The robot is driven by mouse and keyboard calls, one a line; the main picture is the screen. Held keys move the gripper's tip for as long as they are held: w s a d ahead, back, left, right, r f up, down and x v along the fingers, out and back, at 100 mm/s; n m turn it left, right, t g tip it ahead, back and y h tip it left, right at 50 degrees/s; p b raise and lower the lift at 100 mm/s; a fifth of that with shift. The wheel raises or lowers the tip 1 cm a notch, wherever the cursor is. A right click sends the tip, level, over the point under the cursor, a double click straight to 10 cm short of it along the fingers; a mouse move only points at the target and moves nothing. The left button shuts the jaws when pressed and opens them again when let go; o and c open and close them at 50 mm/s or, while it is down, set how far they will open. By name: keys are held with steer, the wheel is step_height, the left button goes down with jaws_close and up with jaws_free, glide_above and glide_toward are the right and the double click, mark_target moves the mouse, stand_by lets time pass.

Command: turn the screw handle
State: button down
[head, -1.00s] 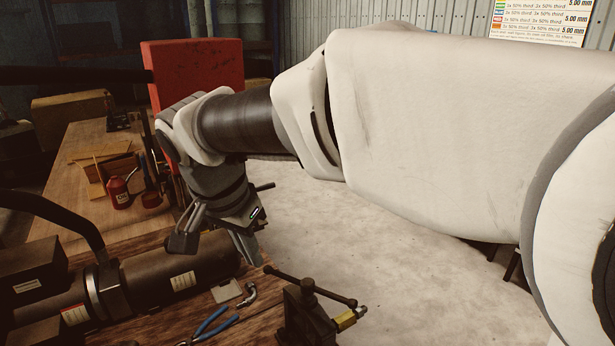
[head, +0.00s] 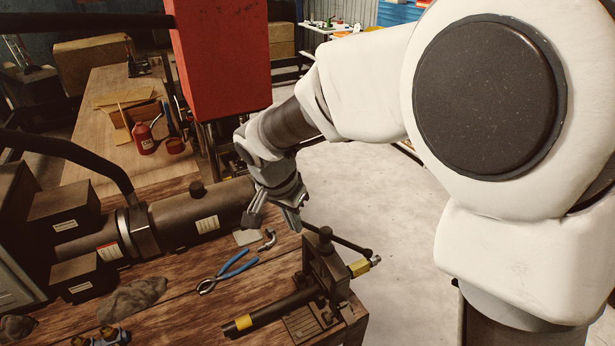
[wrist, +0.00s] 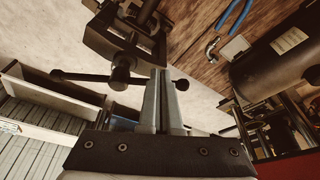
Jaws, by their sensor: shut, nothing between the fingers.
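The screw handle (head: 345,242) is a dark cross bar through a round hub on top of the dark metal crimper (head: 325,268), at the near table's right edge. In the wrist view the handle (wrist: 90,77) runs across the picture, with ball ends on both sides and its hub left of my fingers.
Blue-handled pliers (head: 228,272) and a small bent fitting (head: 267,240) lie left of the crimper. A large dark cylinder (head: 180,222) and a red panel (head: 220,60) stand behind. Open floor lies to the right.

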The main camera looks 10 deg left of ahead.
steer(key=shift+w+f, duration=0.1)
steer(key=shift+w, duration=0.05)
steer(key=w+m+b, duration=0.1)
steer(key=b, duration=0.1)
steer(key=w+m+b, duration=0.1)
steer(key=m+b, duration=0.1)
steer(key=shift+d+g+h, duration=0.3)
steer(key=shift+d+h, duration=0.05)
steer(key=shift+h, duration=0.05)
stand_by(0.5)
steer(key=shift+s, duration=0.15)
stand_by(0.3)
